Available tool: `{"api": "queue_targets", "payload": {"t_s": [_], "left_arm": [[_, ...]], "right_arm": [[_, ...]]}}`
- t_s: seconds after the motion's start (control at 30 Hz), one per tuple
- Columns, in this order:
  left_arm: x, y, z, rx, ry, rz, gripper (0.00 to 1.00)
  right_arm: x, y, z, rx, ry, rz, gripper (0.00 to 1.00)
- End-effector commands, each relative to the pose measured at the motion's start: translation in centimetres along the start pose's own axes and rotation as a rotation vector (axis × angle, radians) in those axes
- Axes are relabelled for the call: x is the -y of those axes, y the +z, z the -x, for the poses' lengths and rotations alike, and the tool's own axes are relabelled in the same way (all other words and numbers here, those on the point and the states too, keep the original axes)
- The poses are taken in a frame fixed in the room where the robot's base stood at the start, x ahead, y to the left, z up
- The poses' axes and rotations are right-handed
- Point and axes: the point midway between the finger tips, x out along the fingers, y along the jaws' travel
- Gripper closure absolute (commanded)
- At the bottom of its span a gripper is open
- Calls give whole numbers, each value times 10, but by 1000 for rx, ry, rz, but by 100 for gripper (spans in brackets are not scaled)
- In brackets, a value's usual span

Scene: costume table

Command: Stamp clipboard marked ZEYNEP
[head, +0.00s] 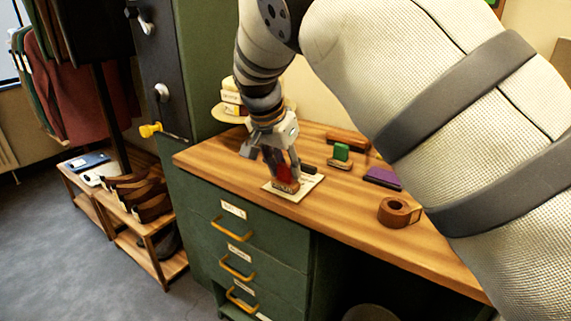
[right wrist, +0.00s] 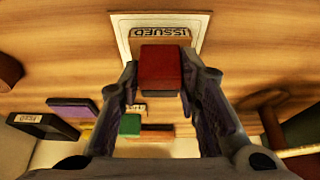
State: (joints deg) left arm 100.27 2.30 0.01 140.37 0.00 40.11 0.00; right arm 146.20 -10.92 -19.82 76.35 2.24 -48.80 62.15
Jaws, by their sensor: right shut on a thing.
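My right gripper (head: 284,170) is shut on a red-handled stamp (head: 285,174). In the right wrist view, its fingers (right wrist: 160,85) grip both sides of the red handle (right wrist: 161,68), and the stamp's wooden base reads ISSUED. The stamp is over a pale clipboard or card (head: 308,183) lying on the desk near its front edge; it looks low against it, but I cannot tell whether they touch. The pale sheet also shows in the right wrist view (right wrist: 122,32). The name ZEYNEP is not readable. My left gripper is not in view.
A dark labelled block (right wrist: 42,125) shows in the right wrist view. Shelves with shoes (head: 140,195) stand left of the green drawers (head: 240,225).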

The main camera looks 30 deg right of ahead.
Motion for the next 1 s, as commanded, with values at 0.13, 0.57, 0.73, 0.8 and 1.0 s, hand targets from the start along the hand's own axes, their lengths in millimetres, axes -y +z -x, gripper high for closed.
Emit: {"api": "queue_targets", "payload": {"t_s": [0.13,0.57,0.73,0.8,1.0], "left_arm": [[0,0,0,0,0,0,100],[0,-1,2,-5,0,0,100],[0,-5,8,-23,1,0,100],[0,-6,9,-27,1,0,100],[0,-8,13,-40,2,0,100]], "right_arm": [[0,0,-1,1,0,0,87],[0,-2,4,0,-1,-1,87],[0,-10,23,-2,-5,-2,87],[0,-12,30,-1,-4,-2,87],[0,-20,49,-2,-4,-1,87]]}}
